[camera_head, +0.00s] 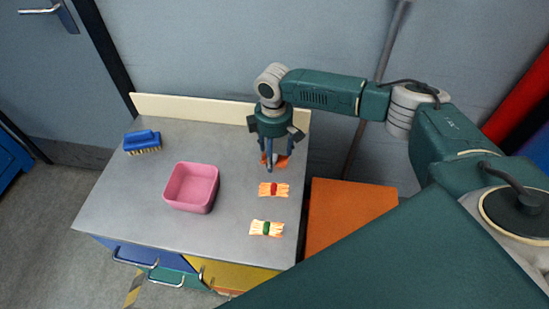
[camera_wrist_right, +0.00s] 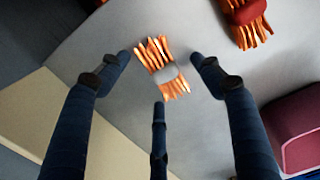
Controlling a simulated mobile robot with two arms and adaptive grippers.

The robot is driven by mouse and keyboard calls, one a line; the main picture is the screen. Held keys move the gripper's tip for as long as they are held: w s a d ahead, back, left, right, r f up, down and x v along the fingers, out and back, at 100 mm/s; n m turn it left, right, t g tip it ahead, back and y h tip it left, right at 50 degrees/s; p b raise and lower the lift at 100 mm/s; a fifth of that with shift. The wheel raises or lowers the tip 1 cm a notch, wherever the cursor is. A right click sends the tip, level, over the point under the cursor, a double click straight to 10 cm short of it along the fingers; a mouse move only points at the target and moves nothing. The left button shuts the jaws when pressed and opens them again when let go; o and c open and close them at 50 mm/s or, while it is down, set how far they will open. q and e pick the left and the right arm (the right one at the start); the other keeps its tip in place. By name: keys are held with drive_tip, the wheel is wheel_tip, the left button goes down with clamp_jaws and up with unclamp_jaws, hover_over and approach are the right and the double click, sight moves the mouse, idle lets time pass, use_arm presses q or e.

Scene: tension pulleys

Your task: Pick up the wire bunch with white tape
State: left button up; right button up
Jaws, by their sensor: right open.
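The orange wire bunch with white tape (camera_wrist_right: 165,73) lies on the grey tabletop, seen whole in the right wrist view between my spread fingers. In the head view this bunch (camera_head: 283,161) is at the back right of the table, partly hidden by my right gripper (camera_head: 270,165), which points down above it. In the right wrist view my right gripper (camera_wrist_right: 160,78) is open and empty, its fingers apart around the bunch without visible contact. My left gripper is not in view.
A wire bunch with red tape (camera_head: 273,189) and one with green tape (camera_head: 267,228) lie nearer the front. A pink bin (camera_head: 191,187) stands mid-table, a blue brush (camera_head: 142,141) at the back left. A cream ledge (camera_head: 190,108) lines the back edge.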

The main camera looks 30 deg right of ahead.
sight(274, 153)
drive_tip(key=shift+c, duration=0.5)
drive_tip(key=c, duration=1.2)
wheel_tip(274, 153, up, 20)
drive_tip(key=shift+r+b, duration=0.1)
drive_tip(key=shift+b, duration=0.25)
